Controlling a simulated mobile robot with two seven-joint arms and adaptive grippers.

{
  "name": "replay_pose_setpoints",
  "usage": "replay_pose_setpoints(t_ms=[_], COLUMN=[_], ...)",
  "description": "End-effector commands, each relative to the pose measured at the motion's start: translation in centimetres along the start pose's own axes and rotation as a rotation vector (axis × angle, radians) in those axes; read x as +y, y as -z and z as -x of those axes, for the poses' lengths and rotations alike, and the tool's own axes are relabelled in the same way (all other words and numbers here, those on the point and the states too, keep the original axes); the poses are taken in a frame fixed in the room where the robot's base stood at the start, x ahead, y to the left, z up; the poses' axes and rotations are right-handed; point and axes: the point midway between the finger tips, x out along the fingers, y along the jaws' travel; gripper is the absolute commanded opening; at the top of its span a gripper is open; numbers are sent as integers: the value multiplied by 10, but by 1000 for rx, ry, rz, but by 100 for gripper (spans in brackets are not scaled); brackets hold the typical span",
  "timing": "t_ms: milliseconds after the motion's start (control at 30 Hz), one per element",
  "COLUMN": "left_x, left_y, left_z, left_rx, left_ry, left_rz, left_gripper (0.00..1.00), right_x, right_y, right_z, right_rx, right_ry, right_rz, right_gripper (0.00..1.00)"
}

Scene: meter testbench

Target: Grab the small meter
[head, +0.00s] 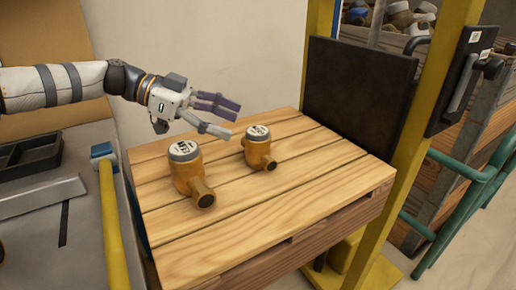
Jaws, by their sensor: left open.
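Two brass-coloured meters with grey collars and pale dial faces stand upright on the wooden table (300,205). The larger meter (187,177) is at the left, with its pipe stub toward the front right. The small meter (259,152) stands to its right and a little farther back, its stub also pointing right. My left gripper (228,118) comes in from the left above the table's back edge. Its fingers are apart and empty, pointing right, behind and to the left of the small meter in the picture. My right gripper is not in view.
A dark upright panel (358,88) and a yellow post (425,110) border the table's right side. Left are a grey bench (35,215) with a black tray (28,157) and a yellow rail (112,225). The table's front and right are clear.

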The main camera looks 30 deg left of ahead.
Motion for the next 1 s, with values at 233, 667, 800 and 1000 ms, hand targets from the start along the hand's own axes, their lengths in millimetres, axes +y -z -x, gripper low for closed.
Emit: replay_pose_setpoints(t_ms=[233,667,800,1000], left_x=[-1,-3,-3,-3], left_y=[-3,0,0,2], left_z=[-40,-72,-72,-72], left_rx=[-4,1,1,3], left_ry=[-5,3,2,3], left_rz=[3,-1,-1,-2], left_gripper=[69,69,37,0], right_x=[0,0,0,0], right_y=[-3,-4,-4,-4], right_z=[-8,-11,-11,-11], right_rx=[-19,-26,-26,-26], right_ry=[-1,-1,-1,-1], right_rz=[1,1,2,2], right_gripper=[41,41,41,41])
